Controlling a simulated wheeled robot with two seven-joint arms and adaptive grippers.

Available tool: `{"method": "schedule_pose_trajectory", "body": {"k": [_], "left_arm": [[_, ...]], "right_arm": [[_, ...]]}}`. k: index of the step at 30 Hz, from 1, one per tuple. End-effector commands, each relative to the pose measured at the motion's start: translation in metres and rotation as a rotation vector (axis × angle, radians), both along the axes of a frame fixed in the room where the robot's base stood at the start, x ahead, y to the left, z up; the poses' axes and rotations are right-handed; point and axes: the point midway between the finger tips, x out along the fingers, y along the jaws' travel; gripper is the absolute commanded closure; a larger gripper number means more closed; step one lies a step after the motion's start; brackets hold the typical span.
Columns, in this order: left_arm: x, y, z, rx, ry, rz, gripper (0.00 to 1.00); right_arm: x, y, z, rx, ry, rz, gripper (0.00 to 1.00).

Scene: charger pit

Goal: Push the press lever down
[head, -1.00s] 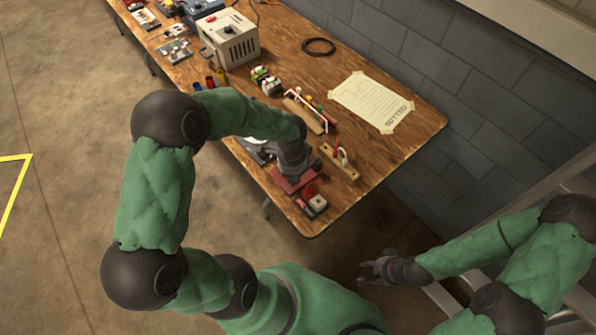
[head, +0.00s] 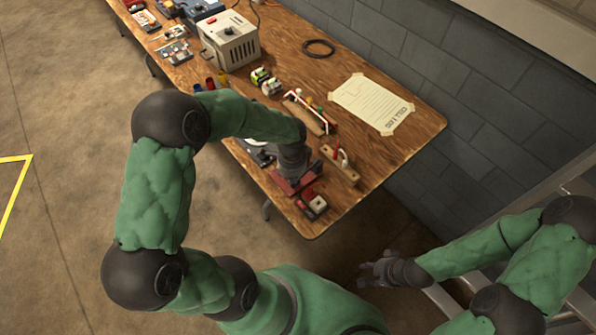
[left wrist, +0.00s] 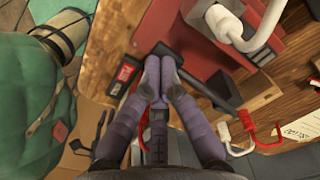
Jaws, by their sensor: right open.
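My left gripper (head: 291,168) is over the near end of the workbench, at a dark red press (head: 297,186) that it and my arm largely cover. In the left wrist view the gripper's two fingers (left wrist: 160,72) are together, with their tips beside the red press body (left wrist: 191,50). A dark bar (left wrist: 218,92), which looks like the press lever, lies right at the fingertips. I cannot tell whether they touch it. My right gripper (head: 373,271) is open and empty, off the bench at the lower right.
A small red-and-black box (head: 312,205) sits near the bench corner. A wooden block with a hook (head: 341,164) stands right of the press. A taped paper sheet (head: 372,104) and a beige power unit (head: 229,42) are farther off. A ladder (head: 562,205) stands at the right.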

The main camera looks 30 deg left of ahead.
Motion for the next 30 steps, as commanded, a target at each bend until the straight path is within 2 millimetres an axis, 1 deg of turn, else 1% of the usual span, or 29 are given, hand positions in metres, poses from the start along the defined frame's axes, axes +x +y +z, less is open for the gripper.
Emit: {"method": "schedule_pose_trajectory", "body": {"k": [1,3,30], "left_arm": [[0.0,-0.001,0.006,-0.002,-0.001,-0.001,1.0],[0.001,-0.001,0.01,-0.001,-0.002,-0.001,1.0],[0.001,0.0,0.064,0.0,-0.003,-0.001,1.0]], "right_arm": [[0.0,0.0,0.005,0.0,0.0,0.0,0.57],[0.0,0.0,0.009,0.0,0.0,0.0,0.57],[0.0,0.0,0.052,0.0,0.0,0.0,0.57]]}}
